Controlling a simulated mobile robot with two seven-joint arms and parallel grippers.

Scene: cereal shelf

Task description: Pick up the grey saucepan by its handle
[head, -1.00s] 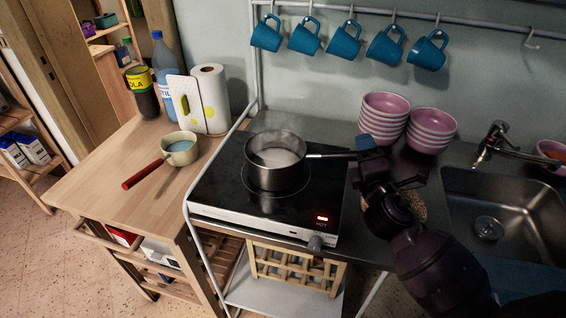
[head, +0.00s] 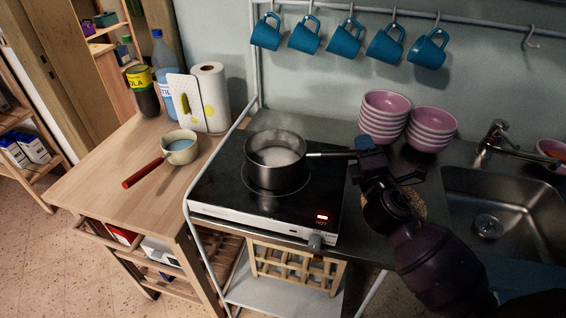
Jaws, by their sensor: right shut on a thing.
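The grey saucepan (head: 275,178) stands upright on the black hotplate, over its ring, with pale contents inside. Its thin metal handle (head: 330,155) points right. My right gripper (head: 366,148) is shut on the far end of the handle, and its fingers hide that end. The arm comes in from the lower right. My left gripper is out of view.
The hotplate (head: 225,190) shows a lit red display. Pink bowl stacks (head: 382,122) stand behind my right gripper, with a sink (head: 520,200) to the right. A cream pan (head: 180,155) with a red handle is on the wooden counter (head: 120,160). Blue mugs (head: 345,45) hang above.

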